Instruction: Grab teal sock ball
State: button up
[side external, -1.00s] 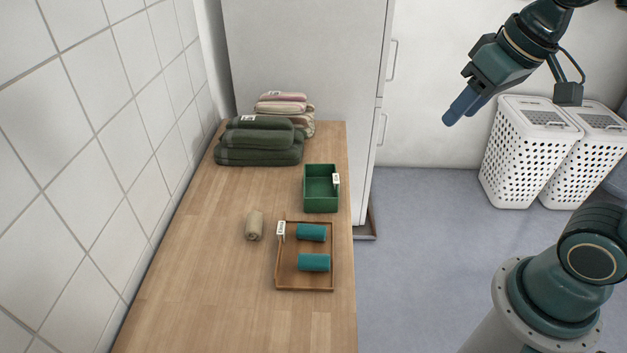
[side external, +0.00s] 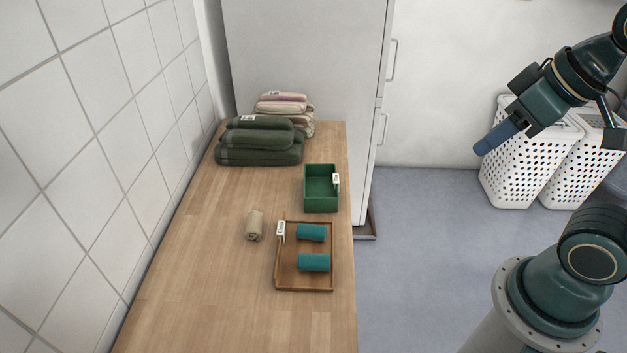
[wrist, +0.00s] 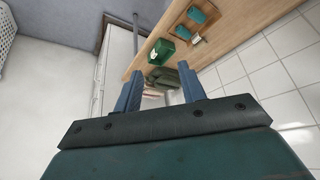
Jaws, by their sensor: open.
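Two teal rolled sock balls lie in a shallow wooden tray (side external: 284,284) on the counter in the side view. One teal sock ball (side external: 311,233) is in the far half of the tray and the other (side external: 314,263) is in the near half. My gripper (side external: 483,149) is open and empty, in the air right of the counter and well away from the tray. Both blue fingers (wrist: 162,72) show spread apart in the wrist view.
A green box (side external: 320,203) stands behind the tray. A beige roll (side external: 254,225) lies on the counter left of it. Folded dark green towels (side external: 258,156) and pinkish towels (side external: 284,107) are at the back. White hampers (side external: 509,173) stand by the wall. Tiled wall borders the counter's left.

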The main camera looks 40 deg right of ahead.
jog(key=o, duration=0.7)
jog(key=shift+c, duration=0.2)
jog(key=shift+w, duration=0.1)
